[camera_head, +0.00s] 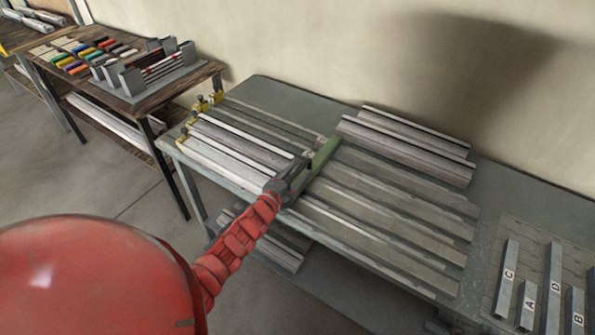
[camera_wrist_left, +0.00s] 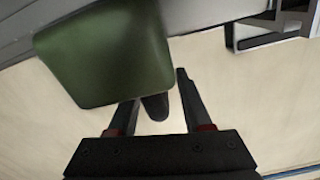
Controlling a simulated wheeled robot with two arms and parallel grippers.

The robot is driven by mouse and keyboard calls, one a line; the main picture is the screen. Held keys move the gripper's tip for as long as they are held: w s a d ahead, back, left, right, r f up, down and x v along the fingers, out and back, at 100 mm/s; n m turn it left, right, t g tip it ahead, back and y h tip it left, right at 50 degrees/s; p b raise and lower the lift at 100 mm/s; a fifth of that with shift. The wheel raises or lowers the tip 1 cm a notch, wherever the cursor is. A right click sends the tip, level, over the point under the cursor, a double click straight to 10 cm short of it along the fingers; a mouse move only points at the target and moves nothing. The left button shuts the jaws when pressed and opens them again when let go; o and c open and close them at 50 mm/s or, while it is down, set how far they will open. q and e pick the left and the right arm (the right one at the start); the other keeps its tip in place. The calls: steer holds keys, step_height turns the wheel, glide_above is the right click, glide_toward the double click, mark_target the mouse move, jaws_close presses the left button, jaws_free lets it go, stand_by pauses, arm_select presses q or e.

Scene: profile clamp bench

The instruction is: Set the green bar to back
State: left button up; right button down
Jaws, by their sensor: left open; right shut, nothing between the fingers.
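The green bar (camera_head: 322,158) lies across the metal profiles on the bench, between the left and right groups of strips. My left gripper (camera_head: 298,172) is at the bar's near end, on its left side. In the left wrist view the bar's green end (camera_wrist_left: 105,55) fills the upper left and covers part of one finger. There my left gripper (camera_wrist_left: 160,98) is open, with its fingers apart. A small dark rounded part shows between them; I cannot tell what it is. My right gripper is in neither view.
Grey profiles (camera_head: 385,212) lie on the bench, with more stacked at the back (camera_head: 405,143). Yellow-and-black clamps (camera_head: 203,106) stand at the left edge. Lettered bars (camera_head: 552,285) lie at the right. A wooden table (camera_head: 182,99) stands to the left. The wall is behind.

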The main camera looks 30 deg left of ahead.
arm_select(q)
steer(key=shift+c, duration=0.3)
jaws_close()
stand_by(1.2)
